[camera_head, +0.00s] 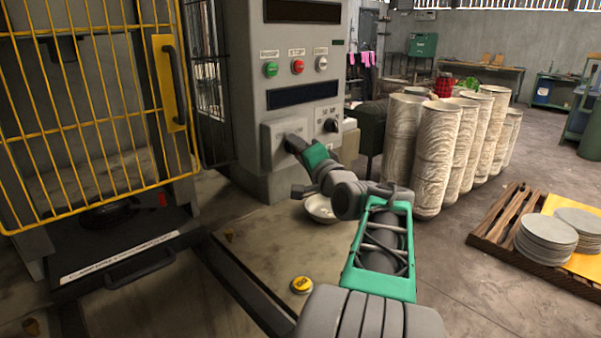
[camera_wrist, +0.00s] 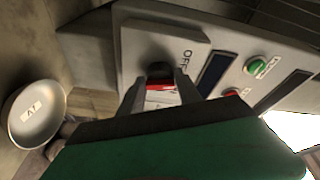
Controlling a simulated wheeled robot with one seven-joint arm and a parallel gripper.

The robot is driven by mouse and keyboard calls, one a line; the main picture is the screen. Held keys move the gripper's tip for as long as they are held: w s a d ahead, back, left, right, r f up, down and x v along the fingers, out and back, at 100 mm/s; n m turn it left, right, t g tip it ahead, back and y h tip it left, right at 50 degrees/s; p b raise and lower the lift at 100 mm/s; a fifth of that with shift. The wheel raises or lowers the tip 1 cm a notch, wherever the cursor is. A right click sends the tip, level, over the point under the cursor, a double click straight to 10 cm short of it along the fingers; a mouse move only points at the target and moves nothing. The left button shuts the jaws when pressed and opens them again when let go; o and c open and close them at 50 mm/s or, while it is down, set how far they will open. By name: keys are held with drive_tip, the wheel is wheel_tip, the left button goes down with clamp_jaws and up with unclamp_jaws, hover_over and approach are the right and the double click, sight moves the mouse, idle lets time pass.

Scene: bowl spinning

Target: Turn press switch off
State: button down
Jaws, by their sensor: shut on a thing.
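The press switch (camera_wrist: 160,85) shows in the wrist view as a dark and red part on a grey plate, with the lettering "OFF" beside it. My gripper (camera_wrist: 161,92) has a finger on each side of the switch and is shut on it. In the head view my gripper (camera_head: 293,143) reaches the raised grey box (camera_head: 270,136) low on the front of the control cabinet (camera_head: 258,100). There the gripper hides the switch, and its exact angle cannot be told.
Green (camera_head: 271,69) and red (camera_head: 298,66) buttons sit above the box, with a black knob (camera_head: 331,126) to its right. A yellow cage door (camera_head: 100,110) stands at left. A white bowl (camera_head: 320,208) is below my arm. Tall rolls (camera_head: 437,150) stand at right.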

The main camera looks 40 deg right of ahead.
drive_tip(key=n+b, duration=0.2)
drive_tip(key=b, duration=0.1)
drive_tip(key=f+n+t+b, duration=0.1)
drive_tip(key=n+b, duration=0.1)
drive_tip(key=b, duration=0.1)
drive_tip(key=n+b, duration=0.1)
drive_tip(key=b, duration=0.1)
drive_tip(key=n+y+b, duration=0.1)
drive_tip(key=n+b, duration=0.1)
drive_tip(key=shift+r+t+b, duration=0.25)
drive_tip(key=shift+t+b, duration=0.15)
drive_tip(key=shift+r+n, duration=0.15)
drive_tip(key=shift+n, duration=0.15)
drive_tip(key=c, duration=0.9)
unclamp_jaws()
